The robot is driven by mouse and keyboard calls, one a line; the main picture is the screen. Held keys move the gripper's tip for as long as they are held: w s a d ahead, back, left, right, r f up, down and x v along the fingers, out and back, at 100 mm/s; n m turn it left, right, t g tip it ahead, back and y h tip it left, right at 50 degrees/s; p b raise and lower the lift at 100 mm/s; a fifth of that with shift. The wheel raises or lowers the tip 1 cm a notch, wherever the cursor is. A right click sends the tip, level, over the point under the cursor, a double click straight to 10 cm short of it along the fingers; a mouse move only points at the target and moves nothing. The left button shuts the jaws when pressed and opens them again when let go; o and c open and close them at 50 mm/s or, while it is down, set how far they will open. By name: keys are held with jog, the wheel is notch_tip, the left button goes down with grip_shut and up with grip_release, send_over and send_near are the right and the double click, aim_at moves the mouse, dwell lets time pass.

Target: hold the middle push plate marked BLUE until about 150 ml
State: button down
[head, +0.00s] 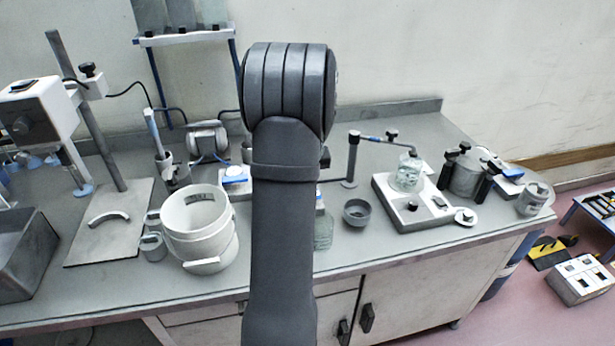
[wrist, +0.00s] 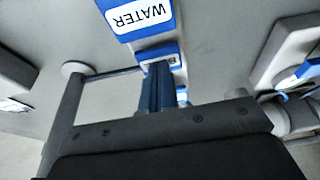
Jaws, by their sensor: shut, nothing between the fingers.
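In the wrist view my gripper (wrist: 163,70) is shut and empty, its dark blue fingers pointing up the picture. Their tips are at a small white-and-blue block (wrist: 173,58) with a dark mark too small to read; I cannot tell whether they touch it. Beyond it is a blue-and-white sign reading WATER (wrist: 143,14), upside down. No plate marked BLUE can be made out. In the head view my arm hides the gripper and the middle of the bench. A white block with a blue top (head: 236,175) shows left of the arm, and a glass vessel (head: 323,231) shows partly at its right.
On the bench (head: 400,250), a white bucket (head: 198,222) stands left of my arm. A grey bowl (head: 356,212) and a hotplate (head: 412,208) bearing a glass beaker (head: 408,174) stand right. In the wrist view, a grey post (wrist: 66,110) with a thin rod stands left of the fingers.

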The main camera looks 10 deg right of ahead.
jog(key=w+v, duration=0.1)
jog(key=v, duration=1.2)
jog(key=shift+r, duration=0.45)
jog(key=shift+r, duration=0.1)
dwell(1.0)
jog(key=shift+v, duration=0.8)
jog(key=shift+w, duration=0.15)
jog(key=x, duration=0.8)
jog(key=s+x, duration=0.1)
jog(key=x, duration=0.4)
jog(key=shift+f, duration=0.55)
